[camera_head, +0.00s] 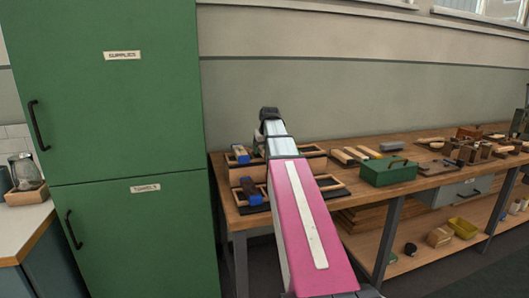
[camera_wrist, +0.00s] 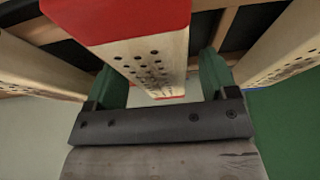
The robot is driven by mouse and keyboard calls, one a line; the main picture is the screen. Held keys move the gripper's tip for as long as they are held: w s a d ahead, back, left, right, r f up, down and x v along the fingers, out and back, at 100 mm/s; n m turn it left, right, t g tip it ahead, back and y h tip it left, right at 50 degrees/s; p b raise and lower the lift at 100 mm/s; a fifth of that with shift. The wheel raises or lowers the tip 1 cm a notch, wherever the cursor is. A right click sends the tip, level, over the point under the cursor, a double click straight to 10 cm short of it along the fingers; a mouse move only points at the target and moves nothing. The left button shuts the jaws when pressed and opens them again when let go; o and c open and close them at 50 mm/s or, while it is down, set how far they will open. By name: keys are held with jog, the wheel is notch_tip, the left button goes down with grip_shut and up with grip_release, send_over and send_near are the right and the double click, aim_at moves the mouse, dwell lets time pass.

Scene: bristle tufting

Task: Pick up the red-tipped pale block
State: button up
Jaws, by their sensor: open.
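The red-tipped pale block (camera_wrist: 150,62) fills the middle of the wrist view, with rows of dark holes on its pale face. Its large red end (camera_wrist: 120,15) is at the top, and a thin red strip shows at its lower end. My gripper (camera_wrist: 163,80) is open, with one green finger on each side of this block. Small gaps seem to show beside the block; I cannot tell whether either finger touches it. In the head view, my gripper (camera_head: 268,116) is over the bench, and I cannot make out the red-tipped block there.
Other pale drilled blocks stand close on the left (camera_wrist: 40,68) and right (camera_wrist: 285,55) in the wrist view. Wooden trays with blue-ended blocks (camera_head: 240,154) lie on the bench (camera_head: 228,208). A green toolbox (camera_head: 388,172) stands to the right, a green cabinet (camera_head: 110,130) to the left.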

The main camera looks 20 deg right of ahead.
jog(key=c, duration=1.1)
